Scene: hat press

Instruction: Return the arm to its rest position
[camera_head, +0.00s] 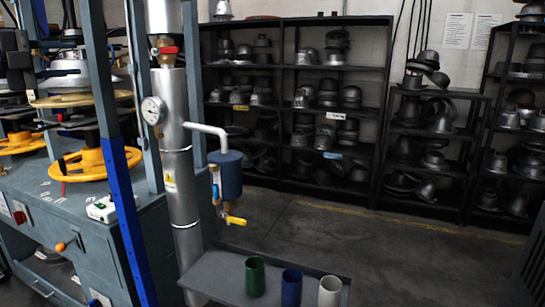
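I cannot make out either of my grippers or arms in the head view. No gripper shows against the hat press machine (75,215), the tray or the cups. What my grippers hold, if anything, does not show. A green cup (255,278), a blue cup (291,288) and a white cup (329,291) stand upright in a row on a grey tray (225,265) at the bottom middle.
A metal pipe column (180,180) with a gauge (152,110) and a blue cylinder (226,174) rises behind the tray. A blue post (125,220) stands at left. Black shelves (283,110) with metal hat moulds line the back wall. Floor (400,250) at right is clear.

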